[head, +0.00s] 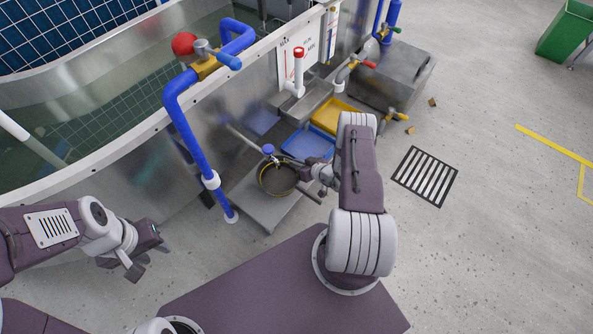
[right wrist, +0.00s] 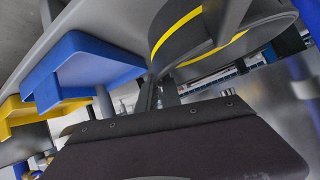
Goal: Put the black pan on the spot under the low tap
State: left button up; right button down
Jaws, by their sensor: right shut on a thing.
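The black pan (head: 278,178), a round vessel with a yellow band, is over the grey low platform (head: 268,214) beside the tank. My right gripper (head: 308,172) is at its right side, shut on it. In the right wrist view the pan (right wrist: 185,28) is large at the top, with the gripper fingers (right wrist: 158,95) against its side. A low tap with a blue knob (head: 268,149) and a metal pipe reaches out from the tank at the pan's far edge. The spot's marking is not visible. My left gripper (head: 148,256) is open and empty at the lower left.
Blue (head: 308,143) and yellow (head: 334,115) trays lie beyond the pan. A blue upright pipe (head: 193,140) stands left of it. The steel tank (head: 120,150) fills the upper left. A floor drain (head: 425,176) and open floor lie to the right.

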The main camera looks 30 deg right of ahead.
aim_at(291, 185)
notch_tip(291, 185, down, 4)
jog(key=b, duration=0.3)
jog(key=shift+f, duration=0.1)
jog(key=shift+r, duration=0.2)
jog(key=shift+f, duration=0.1)
jog(key=c, duration=1.5)
grip_release()
jog(key=shift+c, duration=0.2)
